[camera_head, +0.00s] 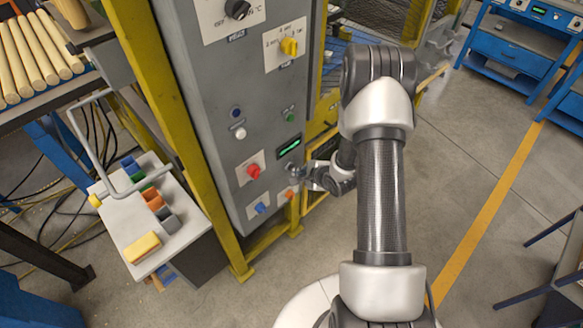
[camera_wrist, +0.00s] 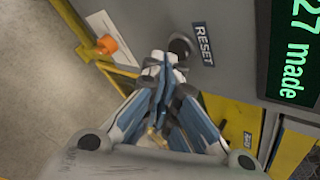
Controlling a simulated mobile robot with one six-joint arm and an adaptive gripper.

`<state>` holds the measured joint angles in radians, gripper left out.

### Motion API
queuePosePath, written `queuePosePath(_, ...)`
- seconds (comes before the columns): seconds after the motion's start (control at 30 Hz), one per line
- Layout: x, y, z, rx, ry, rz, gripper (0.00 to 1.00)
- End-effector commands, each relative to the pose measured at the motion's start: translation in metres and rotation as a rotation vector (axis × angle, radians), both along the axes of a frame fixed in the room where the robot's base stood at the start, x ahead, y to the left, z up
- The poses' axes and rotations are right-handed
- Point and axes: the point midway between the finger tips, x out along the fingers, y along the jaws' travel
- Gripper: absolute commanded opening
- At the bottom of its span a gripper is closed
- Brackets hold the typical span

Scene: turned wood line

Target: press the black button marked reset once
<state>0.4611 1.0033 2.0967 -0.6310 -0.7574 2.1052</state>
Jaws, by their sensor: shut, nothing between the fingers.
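The black reset button (camera_wrist: 180,47) sits on the grey panel in the wrist view, beside a dark label reading RESET (camera_wrist: 202,43). My gripper (camera_wrist: 160,62) is shut and empty, its fingertips just below and left of the button in that view. I cannot tell whether the tips touch the panel or the button. In the head view my gripper (camera_head: 312,179) is at the right edge of the grey control cabinet (camera_head: 205,85), below the green display. The button cannot be made out clearly there, close to the fingers.
An orange button (camera_head: 289,194), a red button (camera_head: 253,171) and a blue button (camera_head: 260,207) are near my gripper. The green-lit display (camera_head: 289,146) sits above it. Yellow frame posts (camera_head: 180,110) flank the cabinet. A small table with bins (camera_head: 180,237) stands left; open floor lies right.

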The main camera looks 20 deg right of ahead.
Motion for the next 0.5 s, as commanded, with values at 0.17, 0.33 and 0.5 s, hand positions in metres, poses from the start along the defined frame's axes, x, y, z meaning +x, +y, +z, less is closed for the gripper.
queuePosePath(0.17, 0.0008, 0.0001, 0.0002, 0.0, 0.0, 0.0, 0.0)
queuePosePath(0.33, 0.0026, 0.0008, 0.0002, 0.0, 0.0, 0.0, 0.0)
queuePosePath(0.5, 0.0045, 0.0013, 0.0003, 0.0, 0.0, 0.0, 0.0)
